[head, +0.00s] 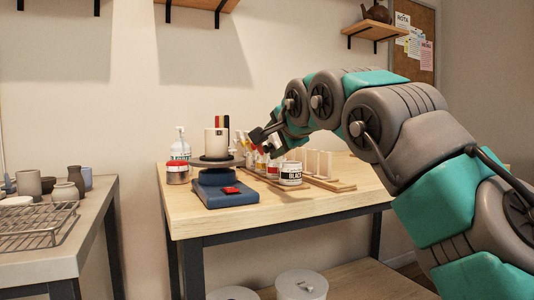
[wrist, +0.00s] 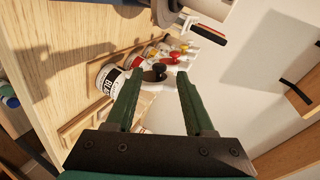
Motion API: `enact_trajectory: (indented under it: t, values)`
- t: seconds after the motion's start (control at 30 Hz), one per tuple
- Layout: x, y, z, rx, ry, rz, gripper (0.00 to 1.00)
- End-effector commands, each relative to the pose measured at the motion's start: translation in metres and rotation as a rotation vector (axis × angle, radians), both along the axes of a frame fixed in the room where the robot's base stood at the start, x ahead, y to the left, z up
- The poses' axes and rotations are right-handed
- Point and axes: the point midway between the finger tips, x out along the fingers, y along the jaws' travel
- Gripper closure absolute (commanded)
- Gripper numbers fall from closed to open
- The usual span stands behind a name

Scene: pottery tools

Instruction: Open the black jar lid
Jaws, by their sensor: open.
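The black jar (head: 291,175) is a white jar labelled "BLACK", standing upright at the front of a row of jars on the table. In the wrist view the jar (wrist: 107,80) appears sideways at the left, with a dark lid knob (wrist: 156,73) showing between my finger tips. The lid looks seated on the jar. My gripper (wrist: 160,76) is open and empty, with its fingers apart. In the head view my gripper (head: 264,141) hangs above and to the left of the jar. I cannot tell whether a finger touches the knob.
A blue pottery wheel (head: 222,193) bearing a cream cup (head: 215,143) stands at the left. A red-banded jar (head: 178,172) and a pump bottle (head: 180,146) stand beside it.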

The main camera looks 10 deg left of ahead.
Motion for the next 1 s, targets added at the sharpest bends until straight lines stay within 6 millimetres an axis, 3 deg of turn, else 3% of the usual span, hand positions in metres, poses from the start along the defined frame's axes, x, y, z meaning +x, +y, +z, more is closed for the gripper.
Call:
enact_trajectory:
  t: [0.23,0.57,0.67,0.77,0.87,1.0]
  values:
    - [-0.019,-0.01,0.009,0.0,-0.001,0.001,0.47]
    - [-0.021,-0.01,0.011,0.004,0.0,-0.001,0.47]
    - [-0.021,-0.009,0.024,0.059,-0.004,-0.001,0.47]
    - [-0.026,-0.007,0.062,0.217,-0.021,0.004,0.47]
    - [-0.034,-0.013,0.123,0.474,-0.037,0.012,0.47]
    - [-0.053,-0.043,0.213,0.875,-0.055,0.041,0.47]
